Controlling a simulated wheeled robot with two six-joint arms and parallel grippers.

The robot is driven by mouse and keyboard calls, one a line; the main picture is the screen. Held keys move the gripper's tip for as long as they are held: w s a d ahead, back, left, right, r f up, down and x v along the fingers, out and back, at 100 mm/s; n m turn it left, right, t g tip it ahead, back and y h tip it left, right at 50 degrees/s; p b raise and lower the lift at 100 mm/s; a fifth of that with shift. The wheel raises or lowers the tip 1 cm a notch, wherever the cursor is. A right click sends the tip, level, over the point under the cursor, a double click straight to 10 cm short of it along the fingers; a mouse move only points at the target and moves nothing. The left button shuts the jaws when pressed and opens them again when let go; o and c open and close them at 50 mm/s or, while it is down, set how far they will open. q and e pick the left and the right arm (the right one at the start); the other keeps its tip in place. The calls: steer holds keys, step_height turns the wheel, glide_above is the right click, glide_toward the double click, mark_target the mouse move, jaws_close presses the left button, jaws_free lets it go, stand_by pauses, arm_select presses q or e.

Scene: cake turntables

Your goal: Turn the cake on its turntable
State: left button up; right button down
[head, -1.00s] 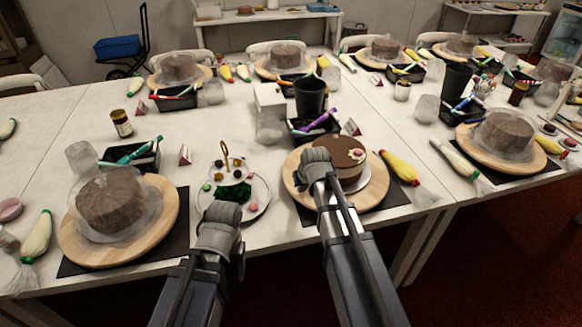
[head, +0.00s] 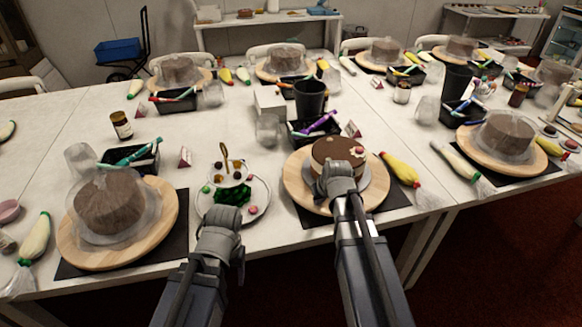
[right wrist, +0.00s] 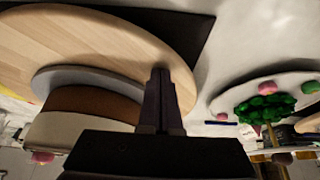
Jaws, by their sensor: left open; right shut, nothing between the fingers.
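The chocolate-topped cake (head: 336,151) sits on a grey disc on the round wooden turntable (head: 298,186), right of centre in the head view. A pink and cream decoration is on its top right. My right gripper (head: 338,172) is over the near side of the cake and turntable and hides part of both. In the right wrist view its fingers (right wrist: 160,85) are shut and empty, beside the cake (right wrist: 85,115) and over the turntable (right wrist: 100,38) near its rim. I cannot tell whether they touch it. My left gripper (head: 221,222) is open, in front of the treat stand.
A tiered treat stand (head: 232,193) is left of the turntable. A yellow piping bag (head: 399,169) lies close on its right. A black tray of pens (head: 314,130) and a dark cup (head: 310,98) stand behind. A covered cake (head: 108,202) is at the left.

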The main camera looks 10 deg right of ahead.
steer(key=shift+s+d, duration=0.45)
steer(key=shift+d, duration=0.5)
steer(key=shift+s+d, duration=0.5)
steer(key=shift+d, duration=0.4)
steer(key=shift+s+d, duration=0.45)
steer(key=shift+d, duration=0.5)
steer(key=shift+s+d, duration=0.2)
steer(key=shift+d, duration=1.4)
steer(key=shift+s+d, duration=0.15)
steer(key=shift+d, duration=1.4)
step_height(320, 180, up, 3)
steer(key=p, duration=0.3)
